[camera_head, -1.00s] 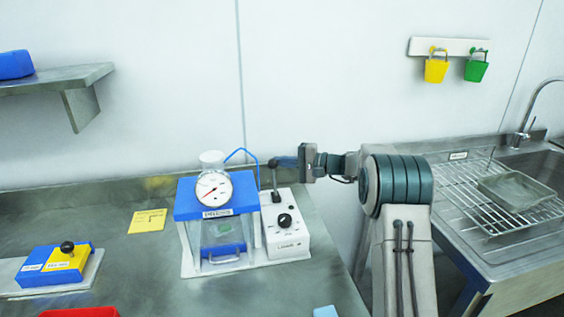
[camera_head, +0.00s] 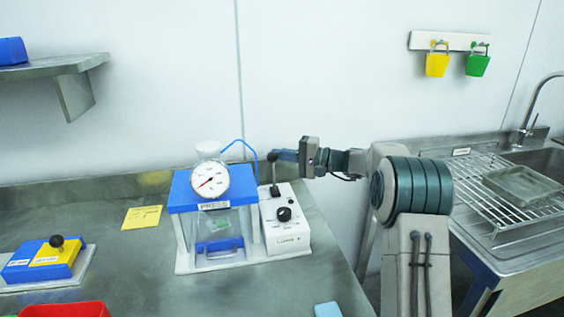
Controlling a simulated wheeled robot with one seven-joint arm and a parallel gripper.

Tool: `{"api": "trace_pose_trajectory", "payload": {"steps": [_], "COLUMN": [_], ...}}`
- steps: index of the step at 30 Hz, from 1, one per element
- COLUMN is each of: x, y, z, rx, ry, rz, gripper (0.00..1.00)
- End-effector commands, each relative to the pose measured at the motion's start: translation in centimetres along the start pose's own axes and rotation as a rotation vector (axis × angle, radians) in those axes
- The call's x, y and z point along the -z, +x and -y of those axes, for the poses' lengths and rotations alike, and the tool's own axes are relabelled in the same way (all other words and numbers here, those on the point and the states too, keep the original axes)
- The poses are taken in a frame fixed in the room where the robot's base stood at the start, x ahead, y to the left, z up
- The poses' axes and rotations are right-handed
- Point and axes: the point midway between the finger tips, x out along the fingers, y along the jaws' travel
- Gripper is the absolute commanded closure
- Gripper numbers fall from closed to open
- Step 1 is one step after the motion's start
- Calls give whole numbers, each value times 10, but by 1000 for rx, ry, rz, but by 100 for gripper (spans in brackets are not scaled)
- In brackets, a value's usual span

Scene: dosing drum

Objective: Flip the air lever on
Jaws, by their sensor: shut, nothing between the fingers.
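The air lever (camera_head: 274,175) stands up at the back of a white control box (camera_head: 284,232), with a dark ball at its top. The box also has a black knob (camera_head: 284,214). To its left is the blue-topped press (camera_head: 200,207) with a clear front and a round white gauge (camera_head: 209,181). The lever's ball is partly hidden by the fingertips.
A yellow note (camera_head: 142,217) and a blue-and-yellow block with a black knob (camera_head: 45,259) lie left on the bench. A red tray (camera_head: 78,310) is at the front edge. A sink with a wire rack (camera_head: 500,190) is right. Bench between note and block is clear.

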Motion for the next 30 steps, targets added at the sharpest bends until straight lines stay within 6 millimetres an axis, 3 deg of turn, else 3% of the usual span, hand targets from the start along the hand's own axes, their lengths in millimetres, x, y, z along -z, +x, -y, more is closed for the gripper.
{"api": "trace_pose_trajectory", "payload": {"steps": [3, 30], "x": [-4, -49], "y": [-3, -29], "z": [-7, 0], "rx": [28, 294], "ry": [-47, -503], "rz": [0, 1], "gripper": [100, 100]}}
